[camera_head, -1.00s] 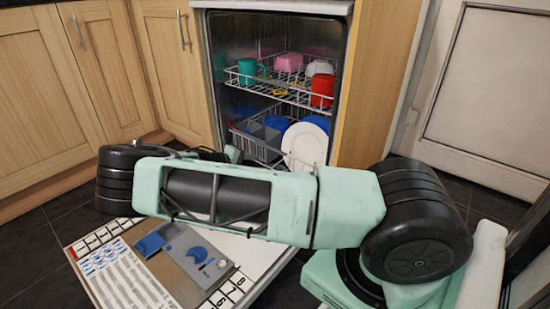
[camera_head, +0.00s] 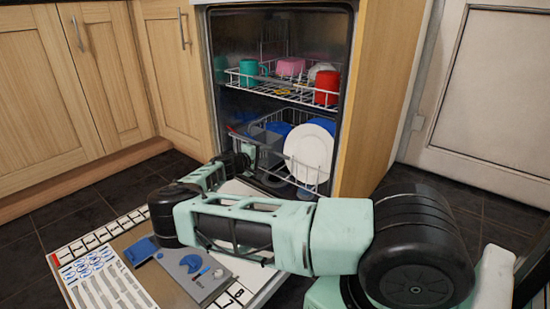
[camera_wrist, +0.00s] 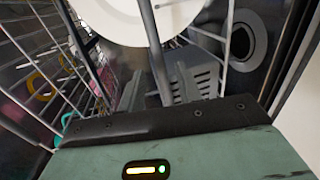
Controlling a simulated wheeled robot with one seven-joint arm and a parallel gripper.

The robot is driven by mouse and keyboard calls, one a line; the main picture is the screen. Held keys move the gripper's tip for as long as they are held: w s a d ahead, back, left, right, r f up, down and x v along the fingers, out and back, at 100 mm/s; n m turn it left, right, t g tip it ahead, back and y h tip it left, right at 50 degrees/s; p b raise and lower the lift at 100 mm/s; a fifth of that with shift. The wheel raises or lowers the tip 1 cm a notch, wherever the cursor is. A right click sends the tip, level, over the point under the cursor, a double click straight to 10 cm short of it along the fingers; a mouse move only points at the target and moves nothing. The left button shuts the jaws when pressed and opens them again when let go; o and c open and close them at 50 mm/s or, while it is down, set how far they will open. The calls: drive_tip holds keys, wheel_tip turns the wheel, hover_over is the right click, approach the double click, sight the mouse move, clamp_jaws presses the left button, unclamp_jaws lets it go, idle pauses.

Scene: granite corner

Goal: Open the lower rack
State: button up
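The lower rack (camera_head: 277,117) is a wire basket low in the open dishwasher. It holds a white plate (camera_head: 309,152), blue dishes (camera_head: 279,128) and a grey cutlery basket (camera_head: 262,136). My gripper (camera_head: 250,158) is at the rack's front left, partly hidden behind my arm. In the wrist view, the white plate (camera_wrist: 140,18) and a grey slotted basket (camera_wrist: 192,78) are close beyond the gripper body.
The upper rack (camera_head: 285,97) holds a teal mug (camera_head: 249,72), a red cup (camera_head: 327,87) and a pink dish (camera_head: 291,66). The dishwasher door (camera_head: 110,235) lies folded down under my arm. Wooden cabinets (camera_head: 50,90) stand left, a white door (camera_head: 490,100) right.

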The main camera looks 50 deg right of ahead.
sight(271, 152)
drive_tip(key=b+x, duration=0.2)
drive_tip(key=x, duration=0.4)
drive_tip(key=shift+a+f, duration=0.1)
drive_tip(key=shift+f, duration=0.1)
drive_tip(key=shift+d+b, duration=0.4)
drive_tip(key=shift+d, duration=0.15)
clamp_jaws()
